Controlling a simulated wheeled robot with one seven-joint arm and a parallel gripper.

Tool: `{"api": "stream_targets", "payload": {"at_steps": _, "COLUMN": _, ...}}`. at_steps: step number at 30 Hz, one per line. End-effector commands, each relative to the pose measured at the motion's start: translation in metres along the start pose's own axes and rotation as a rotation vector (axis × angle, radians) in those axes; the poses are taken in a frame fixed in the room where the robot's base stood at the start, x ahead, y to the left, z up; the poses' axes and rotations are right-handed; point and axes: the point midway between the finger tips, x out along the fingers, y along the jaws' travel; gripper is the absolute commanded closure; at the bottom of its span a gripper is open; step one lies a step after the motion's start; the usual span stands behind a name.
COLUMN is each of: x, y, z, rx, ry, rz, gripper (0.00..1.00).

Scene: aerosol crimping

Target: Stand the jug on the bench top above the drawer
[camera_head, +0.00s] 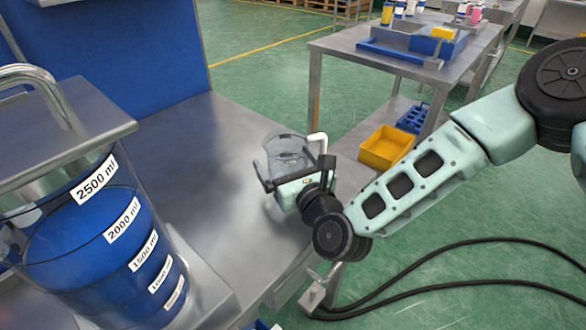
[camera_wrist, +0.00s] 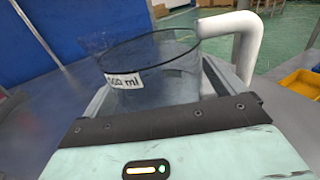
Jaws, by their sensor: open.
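The jug (camera_head: 287,150) is clear and empty-looking, with a white handle on its right. It appears upright over the grey bench top (camera_head: 190,165), near the right edge; its base is hidden, so contact with the bench is unclear. In the wrist view the jug (camera_wrist: 160,82) shows a white label ending in "00 ml", and its rim faces up. My gripper (camera_head: 292,170) is open, with its fingers on either side of the jug. It also shows in the wrist view (camera_wrist: 163,100). I cannot tell whether either finger touches the jug. I cannot make out the drawer.
A large clear tank of blue liquid (camera_head: 85,250) with millilitre labels stands at the near left, under a metal top. A blue panel (camera_head: 110,50) rises behind the bench. A side table (camera_head: 340,45) with a yellow bin (camera_head: 386,148) stands right. Bench left of the jug is clear.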

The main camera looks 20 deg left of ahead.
Motion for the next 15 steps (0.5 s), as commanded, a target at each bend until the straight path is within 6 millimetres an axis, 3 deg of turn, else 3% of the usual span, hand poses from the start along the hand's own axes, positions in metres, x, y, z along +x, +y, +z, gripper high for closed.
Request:
{"api": "stream_targets", "payload": {"at_steps": 5, "x": -0.019, "y": 0.0, "z": 0.0, "rx": 0.0, "ry": 0.002, "rz": 0.0, "gripper": 0.05}}
{"api": "stream_targets", "payload": {"at_steps": 15, "x": -0.09, "y": 0.0, "z": 0.0, "rx": 0.002, "ry": 0.003, "rz": 0.001, "gripper": 0.05}}
